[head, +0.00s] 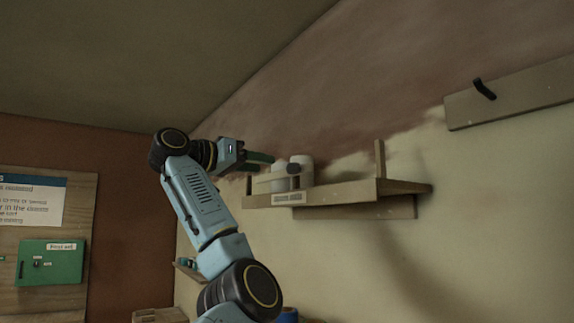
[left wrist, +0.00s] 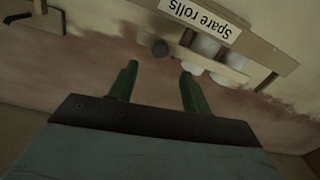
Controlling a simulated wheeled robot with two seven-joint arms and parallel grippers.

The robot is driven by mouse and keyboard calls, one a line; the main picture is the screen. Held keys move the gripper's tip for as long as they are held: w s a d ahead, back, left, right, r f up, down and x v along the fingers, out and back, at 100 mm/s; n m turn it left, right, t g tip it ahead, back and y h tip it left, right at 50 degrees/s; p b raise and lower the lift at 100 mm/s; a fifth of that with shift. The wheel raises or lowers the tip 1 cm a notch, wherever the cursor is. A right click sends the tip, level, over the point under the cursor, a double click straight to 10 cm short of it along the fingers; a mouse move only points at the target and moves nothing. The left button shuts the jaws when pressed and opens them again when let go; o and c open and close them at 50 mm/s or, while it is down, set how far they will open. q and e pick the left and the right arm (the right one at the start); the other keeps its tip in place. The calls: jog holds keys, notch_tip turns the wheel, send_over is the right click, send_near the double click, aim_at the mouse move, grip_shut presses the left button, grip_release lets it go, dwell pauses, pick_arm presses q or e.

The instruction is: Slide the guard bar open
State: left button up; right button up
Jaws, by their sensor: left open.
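The wooden shelf (head: 340,192) is fixed to the wall. White rolls (head: 304,168) stand behind the bar. My left gripper (head: 266,160) is at the shelf's left end, around the height of the roll tops, and looks empty. My right gripper is out of view.
A label reading "Spare rolls" (left wrist: 200,18) is on the shelf front. An upright post (head: 380,158) rises from the shelf right of the knob. A board with a dark peg (head: 484,89) is at upper right. A green box (head: 50,264) hangs at far left.

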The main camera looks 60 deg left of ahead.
aim_at(289, 168)
pick_arm(q)
jog(key=w+p, duration=0.2)
jog(key=w, duration=0.7)
jog(key=shift+a+p, duration=0.15)
jog(key=shift+p, duration=0.2)
grip_shut()
